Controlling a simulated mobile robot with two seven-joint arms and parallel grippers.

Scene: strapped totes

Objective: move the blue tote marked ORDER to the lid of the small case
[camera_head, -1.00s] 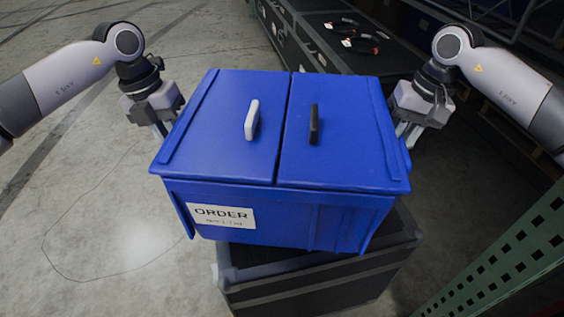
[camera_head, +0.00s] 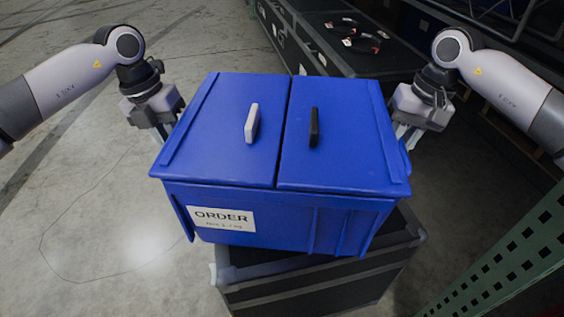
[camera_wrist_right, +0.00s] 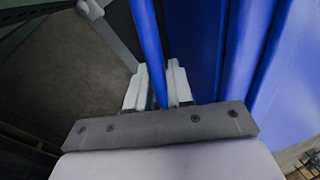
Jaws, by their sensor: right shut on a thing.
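The blue tote (camera_head: 228,130) has two closed lid flaps, one with a white handle and one with a black handle. Its front carries a white ORDER label (camera_head: 222,219). The tote is level above the dark small case (camera_head: 318,283) and hides most of its lid; I cannot tell whether they touch. My right gripper (camera_head: 405,132) is at the tote's right side. In the right wrist view its fingers (camera_wrist_right: 153,90) are shut on the tote's blue edge. My left gripper (camera_head: 164,130) is at the tote's left side, its fingertips partly hidden, so its grip is unclear.
A long dark case (camera_head: 330,60) stands behind, with red-and-black tools (camera_head: 362,42) on top. A green perforated rack post (camera_head: 500,270) rises close at the right. Open concrete floor (camera_head: 80,200) lies to the left.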

